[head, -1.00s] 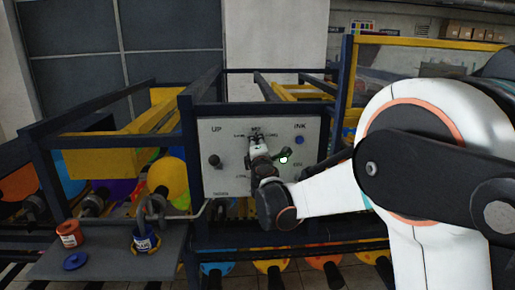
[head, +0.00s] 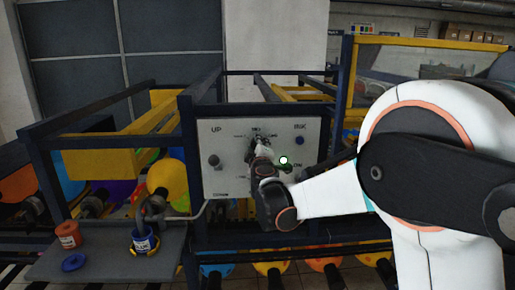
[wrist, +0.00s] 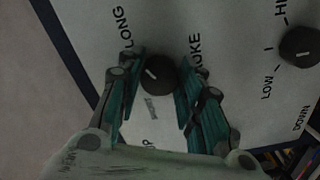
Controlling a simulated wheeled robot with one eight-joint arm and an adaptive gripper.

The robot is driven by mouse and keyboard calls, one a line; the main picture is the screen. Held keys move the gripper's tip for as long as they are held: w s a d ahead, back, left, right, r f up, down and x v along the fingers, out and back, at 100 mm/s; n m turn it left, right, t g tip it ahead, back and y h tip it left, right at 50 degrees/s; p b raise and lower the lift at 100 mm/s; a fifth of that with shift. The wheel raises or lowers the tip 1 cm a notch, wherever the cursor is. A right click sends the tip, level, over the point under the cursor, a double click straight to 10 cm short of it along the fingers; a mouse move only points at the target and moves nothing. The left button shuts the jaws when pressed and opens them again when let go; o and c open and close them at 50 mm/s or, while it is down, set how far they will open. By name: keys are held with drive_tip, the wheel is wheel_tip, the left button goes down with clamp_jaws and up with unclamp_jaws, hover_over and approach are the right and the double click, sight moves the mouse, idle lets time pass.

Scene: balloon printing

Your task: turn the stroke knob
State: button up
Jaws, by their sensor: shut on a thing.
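The stroke knob (wrist: 158,75) is a round black knob with a short white mark on a pale control panel (head: 222,135). In the wrist view it sits between the two teal-padded fingers of my gripper (wrist: 160,90), next to the letters "LONG" and "OKE". The fingers are closed against its sides. In the head view my gripper (head: 259,147) reaches the upper middle of the panel and hides most of the knob.
Another black knob (wrist: 300,46) with "LOW" and "HI" marks is at the right in the wrist view. A grey shelf (head: 110,262) holds a blue ink jar (head: 145,242) and a red jar (head: 68,235).

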drive_tip(key=shift+f, duration=0.1)
idle(0.3)
drive_tip(key=o, duration=1.1)
drive_tip(key=shift+c, duration=0.2)
drive_tip(key=s, duration=1.2)
